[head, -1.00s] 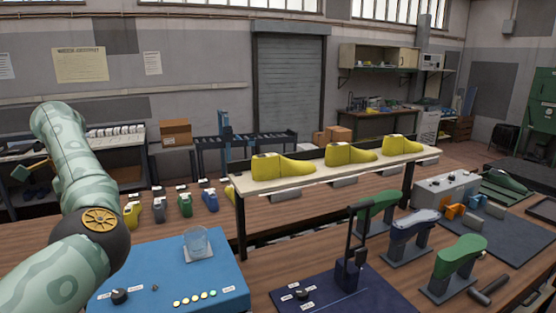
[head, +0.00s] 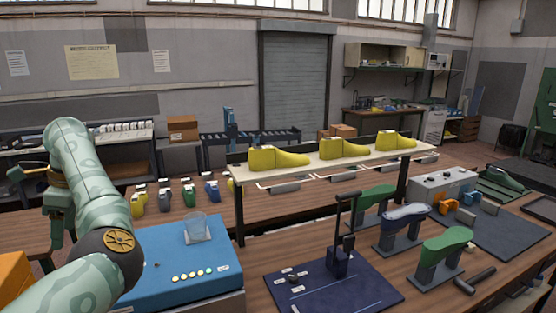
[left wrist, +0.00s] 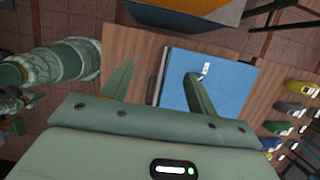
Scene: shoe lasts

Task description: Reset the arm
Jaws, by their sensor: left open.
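My left arm (head: 85,170) rises from the lower left of the head view, bends at a dark joint with a yellow disc and folds down at the far left. My left gripper (head: 27,178) is small and partly hidden there. In the left wrist view the left gripper (left wrist: 158,70) has its two green fingers spread apart, with nothing held between them. Beyond the fingers lie the wooden bench (left wrist: 135,60) and the blue box (left wrist: 225,85). My right gripper does not show.
Yellow lasts (head: 278,158) stand on a raised shelf (head: 305,172). Smaller coloured lasts (head: 188,195) stand behind the box. An orange object (head: 12,272) is at the lower left.

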